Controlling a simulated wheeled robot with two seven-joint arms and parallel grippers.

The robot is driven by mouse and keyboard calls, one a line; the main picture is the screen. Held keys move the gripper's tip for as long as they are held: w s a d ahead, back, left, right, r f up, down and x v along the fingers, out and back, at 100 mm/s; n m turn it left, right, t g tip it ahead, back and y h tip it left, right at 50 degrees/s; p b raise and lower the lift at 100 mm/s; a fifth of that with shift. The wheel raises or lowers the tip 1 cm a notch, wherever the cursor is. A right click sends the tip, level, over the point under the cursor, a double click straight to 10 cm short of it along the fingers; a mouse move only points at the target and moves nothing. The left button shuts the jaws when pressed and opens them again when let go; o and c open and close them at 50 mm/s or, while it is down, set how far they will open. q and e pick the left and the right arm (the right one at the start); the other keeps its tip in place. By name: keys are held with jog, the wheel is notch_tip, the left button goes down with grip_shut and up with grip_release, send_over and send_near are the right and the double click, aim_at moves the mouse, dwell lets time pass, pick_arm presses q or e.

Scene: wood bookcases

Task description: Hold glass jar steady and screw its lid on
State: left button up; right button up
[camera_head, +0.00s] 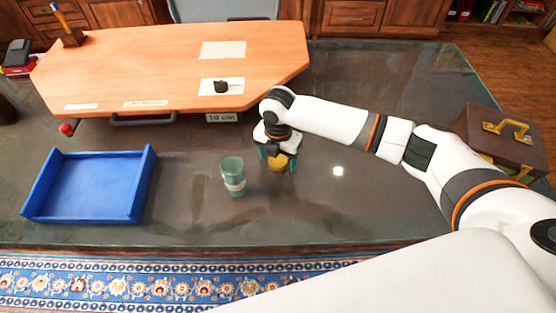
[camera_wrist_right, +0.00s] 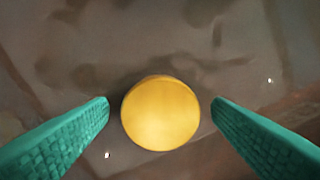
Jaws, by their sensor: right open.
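The glass jar (camera_head: 233,176) stands upright on the dark table, greenish and see-through with a pale band; I see no lid on it. The yellow round lid (camera_head: 278,162) is to the right of the jar, apart from it. My right gripper (camera_head: 278,160) points down over the lid, with one teal finger on each side of it. In the right wrist view the lid (camera_wrist_right: 160,113) sits between the open fingers (camera_wrist_right: 160,108), with a gap on both sides. My left gripper is not in view.
A blue open tray (camera_head: 90,215) lies at the left. An orange wooden board (camera_head: 150,70) fills the back. A brown case (camera_head: 500,140) with a yellow handle stands at the right. The table (camera_head: 190,222) is clear around the jar.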

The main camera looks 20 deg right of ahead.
aim_at(278, 160)
jog(key=c, duration=1.1)
jog(key=shift+o, duration=0.2)
jog(key=shift+r, duration=0.15)
notch_tip(278, 160, up, 10)
